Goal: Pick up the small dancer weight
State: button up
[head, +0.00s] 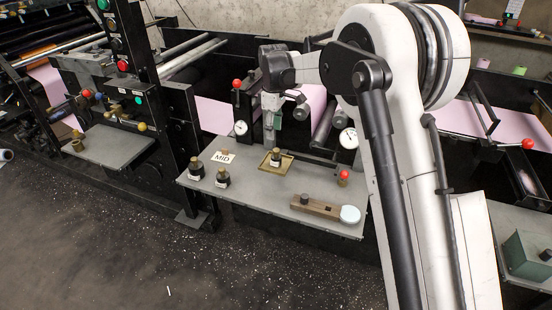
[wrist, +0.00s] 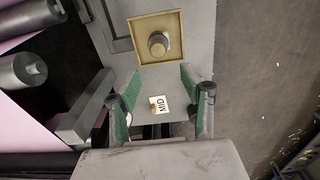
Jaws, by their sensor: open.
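Several weights stand on the grey shelf (head: 255,197), and I cannot tell by label which is the small dancer weight. A weight with a brass top (head: 276,155) stands in a square tan tray (head: 263,165); it also shows in the wrist view (wrist: 158,44). Two dark weights with brass knobs, a left one (head: 196,170) and a right one (head: 222,178), stand at the shelf's left end. A small brass piece (head: 225,153) is at a white MID card (head: 220,159). My gripper (wrist: 158,70) is open and empty, its green-padded fingers apart above the shelf near the tray.
A brown block (head: 318,207) with a dark knob and a pale round disc (head: 350,214) lie at the shelf's front right. A red-knobbed piece (head: 343,177) stands behind them. Press frames and rollers bound the back; open floor (head: 170,255) lies in front.

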aim_at(276, 158)
notch_tip(276, 158, down, 7)
jog(key=shift+f, duration=0.2)
jog(key=shift+d+f+b, duration=0.2)
jog(key=shift+f, duration=1.15)
jog(key=shift+d+f+b, duration=0.2)
jog(key=shift+f, duration=1.1)
grip_shut()
